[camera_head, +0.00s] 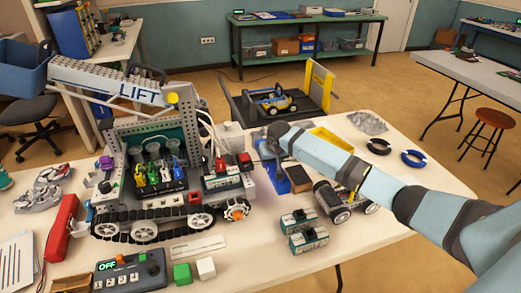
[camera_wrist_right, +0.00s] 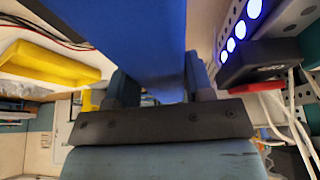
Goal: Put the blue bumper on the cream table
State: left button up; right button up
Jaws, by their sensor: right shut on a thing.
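My right gripper (camera_head: 268,143) is over the middle of the cream table (camera_head: 405,225), its arm coming in from the right. In the right wrist view the gripper (camera_wrist_right: 160,90) is shut on the blue bumper (camera_wrist_right: 130,35), a broad blue piece between its fingers. In the head view a blue part (camera_head: 297,178) shows just below the gripper and arm, beside the tracked vehicle; the arm partly hides it. I cannot tell whether the bumper touches the table. My left gripper is not in view.
A large tracked vehicle (camera_head: 145,210) with a lift boom stands close on the left. A small wheeled robot (camera_head: 335,203), teal-and-grey modules (camera_head: 303,232) and a yellow tray (camera_head: 332,139) are nearby. The table's right front is clear.

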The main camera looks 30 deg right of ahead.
jog(key=shift+w+f, duration=0.1)
jog(key=shift+w, duration=0.3)
jog(key=shift+w+f, duration=0.15)
jog(key=f+b, duration=0.2)
jog(key=b, duration=0.1)
jog(key=shift+s+f, duration=0.15)
jog(key=shift+s, duration=0.2)
notch_tip(320, 180, down, 4)
jog(key=b, duration=0.5)
jog(key=shift+w, duration=0.1)
jog(key=shift+f+b, duration=0.65)
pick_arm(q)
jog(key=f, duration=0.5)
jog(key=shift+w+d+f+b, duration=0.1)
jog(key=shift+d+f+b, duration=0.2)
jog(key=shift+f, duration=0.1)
pick_arm(e)
jog(key=shift+f, duration=0.25)
pick_arm(q)
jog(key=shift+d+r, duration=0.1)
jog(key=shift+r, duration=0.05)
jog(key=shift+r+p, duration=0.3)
jog(key=shift+p, duration=0.15)
pick_arm(e)
jog(key=shift+f, duration=0.5)
